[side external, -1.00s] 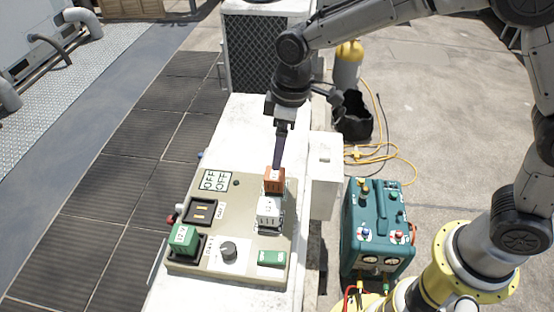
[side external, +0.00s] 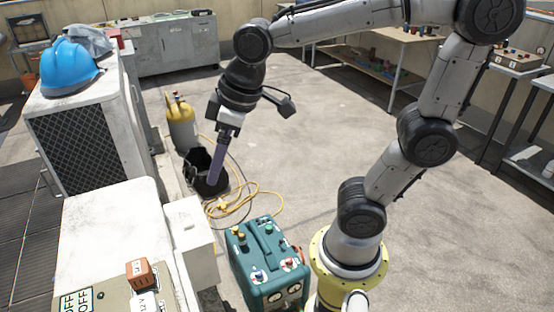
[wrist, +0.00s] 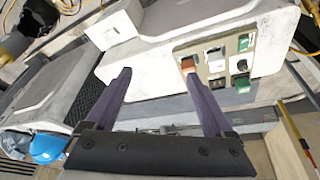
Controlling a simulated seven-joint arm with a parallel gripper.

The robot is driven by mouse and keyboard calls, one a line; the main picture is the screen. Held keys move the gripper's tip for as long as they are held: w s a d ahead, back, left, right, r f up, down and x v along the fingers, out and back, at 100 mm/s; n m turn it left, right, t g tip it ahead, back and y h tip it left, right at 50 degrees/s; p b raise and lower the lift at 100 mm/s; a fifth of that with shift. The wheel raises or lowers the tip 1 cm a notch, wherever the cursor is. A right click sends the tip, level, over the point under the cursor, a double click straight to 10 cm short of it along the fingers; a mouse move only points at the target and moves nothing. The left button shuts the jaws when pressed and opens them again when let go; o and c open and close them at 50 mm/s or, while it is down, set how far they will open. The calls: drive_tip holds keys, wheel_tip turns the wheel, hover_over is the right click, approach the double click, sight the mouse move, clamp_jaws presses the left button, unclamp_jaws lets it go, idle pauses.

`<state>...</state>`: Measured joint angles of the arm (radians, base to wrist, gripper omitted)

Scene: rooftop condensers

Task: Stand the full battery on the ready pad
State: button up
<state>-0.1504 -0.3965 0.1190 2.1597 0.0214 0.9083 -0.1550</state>
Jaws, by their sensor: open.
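An orange battery (side external: 141,274) stands on the beige panel (side external: 98,299) at the lower left of the side view. Part of a white battery (side external: 148,305) shows beside it; the rest is cut off. The wrist view shows the orange battery (wrist: 187,65), the white battery (wrist: 214,54), a green battery (wrist: 242,85) and a dark tray (wrist: 216,85) on the panel. I cannot tell which battery is full or which spot is the ready pad. My gripper (side external: 215,180) is open and empty, in the air away from the panel; its fingers (wrist: 157,75) are apart in the wrist view.
A teal machine (side external: 268,262) stands right of the white bench (side external: 112,225). A blue helmet (side external: 70,68) sits on a condenser.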

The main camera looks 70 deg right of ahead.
drive_tip(key=s+d+f+m+t, duration=0.1)
drive_tip(key=s+d+m, duration=0.2)
drive_tip(key=s, duration=0.7)
drive_tip(key=shift+d+f+t+h, duration=0.3)
drive_tip(key=shift+d+h, duration=0.1)
drive_tip(key=shift+d, duration=0.3)
